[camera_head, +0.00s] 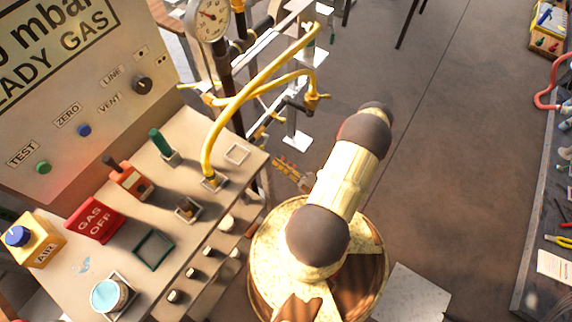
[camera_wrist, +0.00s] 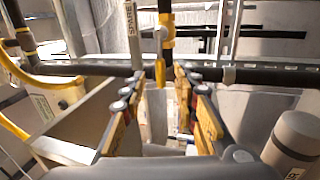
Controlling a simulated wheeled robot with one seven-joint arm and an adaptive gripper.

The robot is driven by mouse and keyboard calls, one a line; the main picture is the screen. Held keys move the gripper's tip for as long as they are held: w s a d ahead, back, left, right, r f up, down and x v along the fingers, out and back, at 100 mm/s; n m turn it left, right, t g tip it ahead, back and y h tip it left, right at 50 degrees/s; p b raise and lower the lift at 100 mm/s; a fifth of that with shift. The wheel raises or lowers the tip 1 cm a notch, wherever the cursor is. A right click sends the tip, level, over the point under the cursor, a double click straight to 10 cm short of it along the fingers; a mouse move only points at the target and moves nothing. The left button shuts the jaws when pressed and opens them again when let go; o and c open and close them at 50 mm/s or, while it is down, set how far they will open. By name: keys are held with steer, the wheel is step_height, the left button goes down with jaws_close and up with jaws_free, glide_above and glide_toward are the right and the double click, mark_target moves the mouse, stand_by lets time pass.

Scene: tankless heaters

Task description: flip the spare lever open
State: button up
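In the wrist view a short yellow lever (camera_wrist: 160,72) hangs straight down from a valve on a dark vertical pipe. A white tag reading SPARE (camera_wrist: 132,32) stands just left of it. My gripper (camera_wrist: 160,78) is open, with its orange-sided fingers on either side of the lever in the picture. Nothing is held. I cannot tell how far the fingertips are from the lever in depth. In the head view part of my gripper (camera_head: 290,174) shows left of my arm, and I cannot make out the spare lever there.
A dark horizontal pipe (camera_wrist: 90,70) crosses just behind the fingertips in the wrist view. The panel bench (camera_head: 215,255), with a red GAS OFF block (camera_head: 94,220) and yellow hoses (camera_head: 250,95), stands left of my arm. The floor (camera_head: 440,150) to the right is clear.

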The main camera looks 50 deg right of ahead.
steer(key=shift+v, duration=1.2)
